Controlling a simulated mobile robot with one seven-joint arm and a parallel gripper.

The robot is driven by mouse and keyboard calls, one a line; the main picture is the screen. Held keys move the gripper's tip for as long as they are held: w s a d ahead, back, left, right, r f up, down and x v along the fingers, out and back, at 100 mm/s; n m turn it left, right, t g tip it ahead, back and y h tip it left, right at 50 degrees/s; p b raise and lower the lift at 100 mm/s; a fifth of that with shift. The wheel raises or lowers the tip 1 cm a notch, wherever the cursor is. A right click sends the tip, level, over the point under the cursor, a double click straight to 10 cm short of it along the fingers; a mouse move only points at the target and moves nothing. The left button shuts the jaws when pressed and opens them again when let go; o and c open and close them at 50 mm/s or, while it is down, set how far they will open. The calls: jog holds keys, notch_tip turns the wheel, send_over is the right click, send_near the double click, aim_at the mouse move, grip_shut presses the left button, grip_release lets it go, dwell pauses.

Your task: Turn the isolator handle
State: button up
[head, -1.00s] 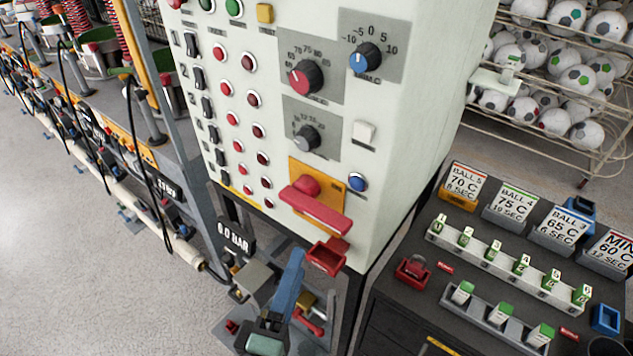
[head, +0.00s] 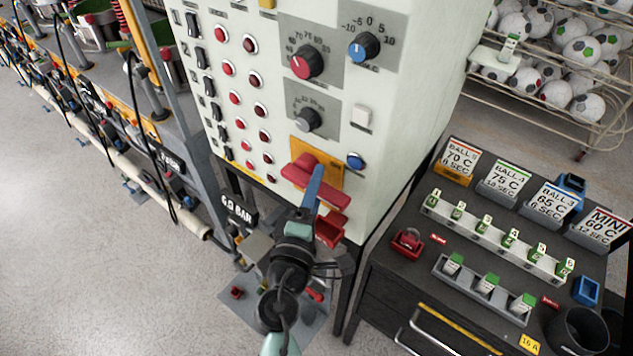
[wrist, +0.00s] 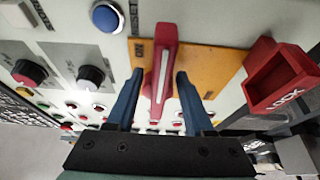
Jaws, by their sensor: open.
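The red isolator handle (head: 316,184) sits on a yellow-orange plate (head: 332,161) low on the pale control cabinet. In the head view it lies across the plate, sloping down to the right. In the wrist view the handle (wrist: 162,70) stands between the two blue fingers of my gripper (wrist: 156,98), with a gap on each side. The gripper is open. In the head view my gripper (head: 316,186) is in front of the handle and hides part of it. A red lock holder (wrist: 280,78) is beside the plate; it also shows in the head view (head: 330,230).
A blue button (head: 355,160) is right of the plate. Knobs, switches and red lamps cover the cabinet face. A dark bench (head: 400,285) with cards, numbered tags and a red padlock (head: 407,241) stands at the right. A ball rack (head: 560,100) is behind.

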jog(key=shift+w, duration=0.1)
grip_shut()
dwell(1.4)
